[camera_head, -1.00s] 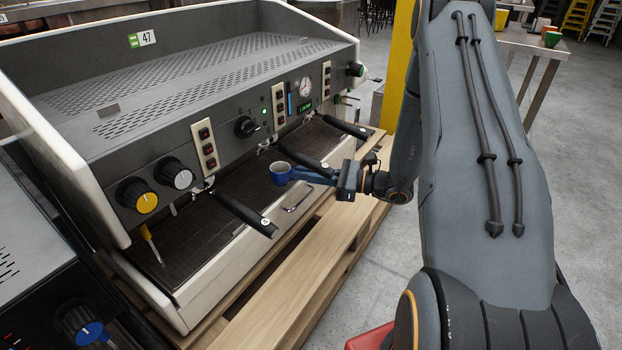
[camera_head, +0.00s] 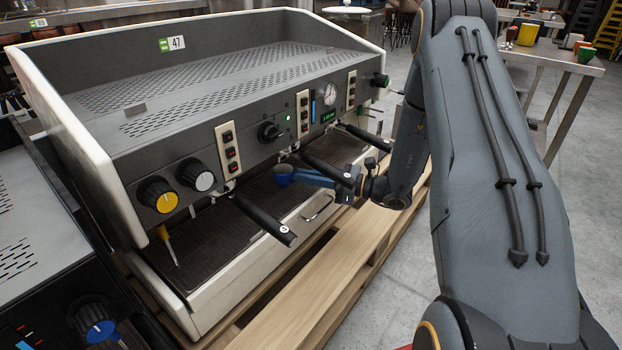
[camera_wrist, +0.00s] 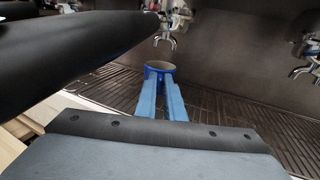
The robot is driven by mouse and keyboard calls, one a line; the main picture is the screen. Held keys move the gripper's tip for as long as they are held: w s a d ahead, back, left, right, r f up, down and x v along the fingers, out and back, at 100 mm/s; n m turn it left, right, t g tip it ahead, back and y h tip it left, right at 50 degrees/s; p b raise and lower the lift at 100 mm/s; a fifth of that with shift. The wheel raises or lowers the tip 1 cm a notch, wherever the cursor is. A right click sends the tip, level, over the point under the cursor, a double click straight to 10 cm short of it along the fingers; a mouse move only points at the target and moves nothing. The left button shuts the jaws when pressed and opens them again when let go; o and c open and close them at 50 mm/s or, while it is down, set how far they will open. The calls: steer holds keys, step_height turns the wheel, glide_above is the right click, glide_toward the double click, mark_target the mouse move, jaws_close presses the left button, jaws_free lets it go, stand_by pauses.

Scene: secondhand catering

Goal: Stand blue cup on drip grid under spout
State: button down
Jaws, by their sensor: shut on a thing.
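The blue cup (camera_head: 284,175) is upright between the tips of my gripper (camera_head: 296,176), which is shut on it. A double metal spout (camera_wrist: 167,36) hangs above and just behind the cup in the wrist view. In the head view that spout is mostly hidden by the machine front and handles.
A black portafilter handle (camera_head: 328,167) passes above my gripper and fills the upper left of the wrist view (camera_wrist: 75,52). Another handle (camera_head: 265,221) juts out to the left. A wooden pallet (camera_head: 345,275) lies in front.

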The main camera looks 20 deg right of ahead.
steer(key=shift+f, duration=0.15)
steer(key=c, duration=1.8)
jaws_free()
